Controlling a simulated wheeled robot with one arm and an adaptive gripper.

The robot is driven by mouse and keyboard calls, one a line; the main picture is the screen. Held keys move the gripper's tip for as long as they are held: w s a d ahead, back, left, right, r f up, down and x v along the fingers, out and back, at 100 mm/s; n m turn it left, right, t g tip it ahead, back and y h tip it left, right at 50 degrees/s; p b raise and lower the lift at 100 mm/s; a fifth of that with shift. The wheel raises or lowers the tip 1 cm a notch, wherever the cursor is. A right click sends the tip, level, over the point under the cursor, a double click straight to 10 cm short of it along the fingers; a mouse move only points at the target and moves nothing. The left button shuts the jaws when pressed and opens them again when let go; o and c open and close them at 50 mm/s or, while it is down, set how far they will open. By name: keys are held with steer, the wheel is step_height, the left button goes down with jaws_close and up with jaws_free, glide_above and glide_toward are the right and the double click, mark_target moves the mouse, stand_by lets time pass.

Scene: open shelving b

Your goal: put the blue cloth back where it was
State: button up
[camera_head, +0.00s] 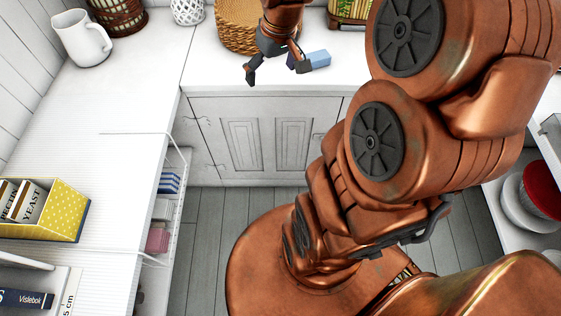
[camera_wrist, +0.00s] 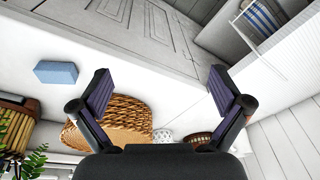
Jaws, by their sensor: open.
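A light blue, block-shaped item (camera_head: 318,60) lies on the white counter near its front edge; whether it is a folded cloth or a sponge I cannot tell. It also shows at the left in the wrist view (camera_wrist: 56,73), outside my fingers. A blue-and-white striped folded cloth (camera_head: 168,183) sits in the wire rack under the left counter, also at the wrist view's upper right (camera_wrist: 264,18). My gripper (camera_head: 275,72) is open and empty over the counter's front edge, just left of the light blue item. Its spread fingers show in the wrist view (camera_wrist: 160,82).
A wicker basket (camera_head: 235,28) stands behind my gripper. The wire rack (camera_head: 180,160) also holds a pink item (camera_head: 157,238). A white jug (camera_head: 82,38) and a yellow box (camera_head: 68,208) stand on the left counter, with clear surface between them. Bowls (camera_head: 520,205) are at right.

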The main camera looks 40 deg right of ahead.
steer(key=s+a+g, duration=0.1)
steer(key=s+a, duration=0.5)
steer(key=s, duration=0.4)
steer(key=s+a+g, duration=0.2)
steer(key=s+a, duration=0.5)
steer(key=s, duration=0.3)
steer(key=shift+s+f+n+g+h, duration=0.3)
steer(key=shift+n, duration=0.1)
